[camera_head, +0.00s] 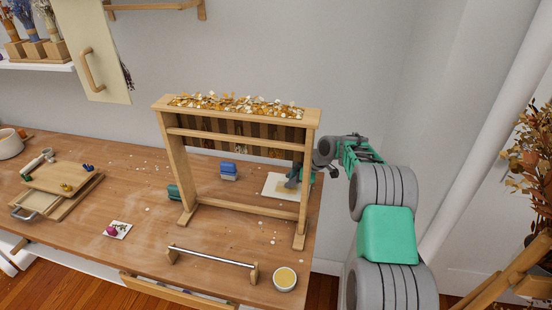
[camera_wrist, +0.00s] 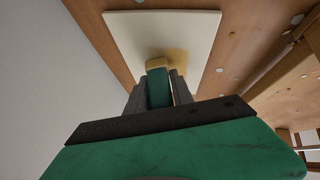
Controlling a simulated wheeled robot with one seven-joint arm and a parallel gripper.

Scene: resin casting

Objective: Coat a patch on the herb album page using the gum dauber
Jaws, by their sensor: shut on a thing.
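The herb album page (camera_wrist: 199,30) is a pale cream sheet lying on the table. It also shows in the head view (camera_head: 275,183), behind the right side of the wooden rack. A yellowish patch is visible on the page around the dauber's tip. My gripper (camera_wrist: 160,85) is shut on the gum dauber (camera_wrist: 158,87), which has a green body and a tan tip. The tip is over the page and seems to touch it. In the head view my gripper (camera_head: 294,178) is low over the page, partly hidden by the rack's upright.
A wooden rack (camera_head: 240,134) topped with dried petals stands between the head camera and the page. A dish of yellow liquid (camera_head: 285,279) and a metal bar on wooden supports (camera_head: 212,257) are in front.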

